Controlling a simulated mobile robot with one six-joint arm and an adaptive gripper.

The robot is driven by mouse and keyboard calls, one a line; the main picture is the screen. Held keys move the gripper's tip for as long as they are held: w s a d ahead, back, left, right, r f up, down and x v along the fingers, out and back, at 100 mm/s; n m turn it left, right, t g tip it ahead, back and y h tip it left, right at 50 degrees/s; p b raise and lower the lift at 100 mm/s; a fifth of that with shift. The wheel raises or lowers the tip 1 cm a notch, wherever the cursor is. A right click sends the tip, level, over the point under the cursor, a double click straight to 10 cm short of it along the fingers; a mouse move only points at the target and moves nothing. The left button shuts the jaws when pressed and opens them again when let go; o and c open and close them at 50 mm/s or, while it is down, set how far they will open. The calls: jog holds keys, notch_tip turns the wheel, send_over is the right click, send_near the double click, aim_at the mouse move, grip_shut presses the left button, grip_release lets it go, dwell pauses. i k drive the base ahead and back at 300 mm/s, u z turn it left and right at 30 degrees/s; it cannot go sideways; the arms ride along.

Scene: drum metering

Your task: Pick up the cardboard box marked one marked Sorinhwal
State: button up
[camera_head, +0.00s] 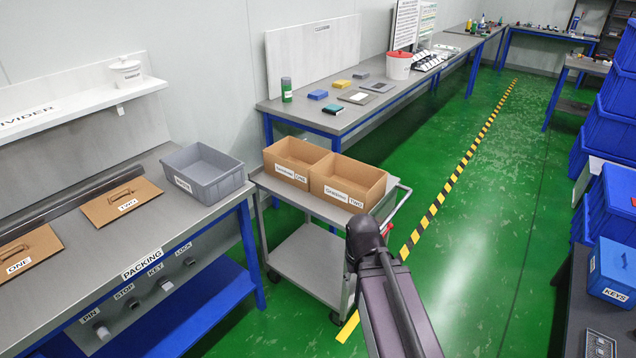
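Two open-topped brown cardboard boxes stand side by side on a grey cart (312,262). The left box (288,163) has a white label ending in ONE; its first word is too small to read surely. The right box (346,182) has a label ending in TWO. Both are upright and touch or nearly touch; their floors are mostly hidden. A dark link of my arm rises from the bottom of the picture, right of the cart and in front of its right side. My gripper's fingers do not show.
The packing bench (160,235) at left holds a grey bin (205,175) close to the cart, and brown lids marked ONE (28,252) and TWO (121,201). A long table (330,120) stands behind the boxes. Green floor (480,200) right of the cart is clear.

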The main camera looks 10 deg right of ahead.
aim_at(292, 160)
jog(key=u, duration=0.35)
jog(key=i, duration=1)
jog(key=z, duration=0.3)
